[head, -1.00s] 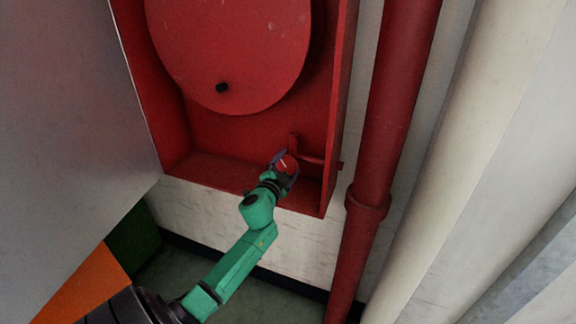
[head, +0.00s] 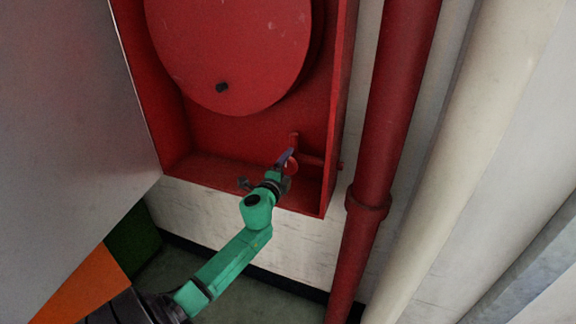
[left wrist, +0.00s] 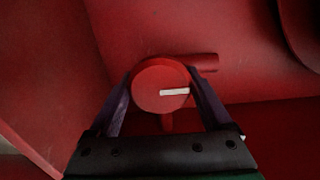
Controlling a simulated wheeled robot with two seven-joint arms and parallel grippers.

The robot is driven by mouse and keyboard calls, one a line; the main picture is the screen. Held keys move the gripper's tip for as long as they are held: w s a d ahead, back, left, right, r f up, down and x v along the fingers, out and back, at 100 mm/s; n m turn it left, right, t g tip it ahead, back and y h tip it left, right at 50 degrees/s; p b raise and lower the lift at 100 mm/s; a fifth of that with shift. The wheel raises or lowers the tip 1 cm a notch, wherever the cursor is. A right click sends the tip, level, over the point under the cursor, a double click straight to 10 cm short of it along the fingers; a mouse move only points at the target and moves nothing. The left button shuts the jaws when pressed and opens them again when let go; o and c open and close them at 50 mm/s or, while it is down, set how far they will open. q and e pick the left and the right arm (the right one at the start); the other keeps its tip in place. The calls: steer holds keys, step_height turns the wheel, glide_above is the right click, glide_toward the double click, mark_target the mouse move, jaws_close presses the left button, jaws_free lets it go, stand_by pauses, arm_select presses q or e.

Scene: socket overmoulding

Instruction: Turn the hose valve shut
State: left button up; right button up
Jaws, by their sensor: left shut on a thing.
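The hose valve is a round red handwheel (left wrist: 160,85) with a white mark, seen face-on in the left wrist view. The mark runs from near its centre to the right. In the head view the handwheel (head: 292,167) is partly hidden by my gripper, at the lower right inside the red cabinet. My left gripper (left wrist: 160,92) is shut on the handwheel, with one purple finger on each side of it. The gripper also shows in the head view (head: 287,160). Red pipe (left wrist: 204,62) shows behind the wheel. My right gripper is not in view.
The red cabinet (head: 240,185) has side walls and a floor ledge close around the valve. A large red hose reel (head: 235,50) is above. A red standpipe (head: 395,110) and a pale pipe (head: 480,150) stand to the right. A grey door panel (head: 70,130) is at left.

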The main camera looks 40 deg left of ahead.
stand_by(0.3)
arm_select(q)
steer(key=o, duration=1.2)
steer(key=shift+c, duration=0.2)
steer(key=b+v, duration=0.1)
steer(key=v, duration=1.3)
steer(key=shift+s, duration=0.3)
steer(key=shift+d, duration=0.1)
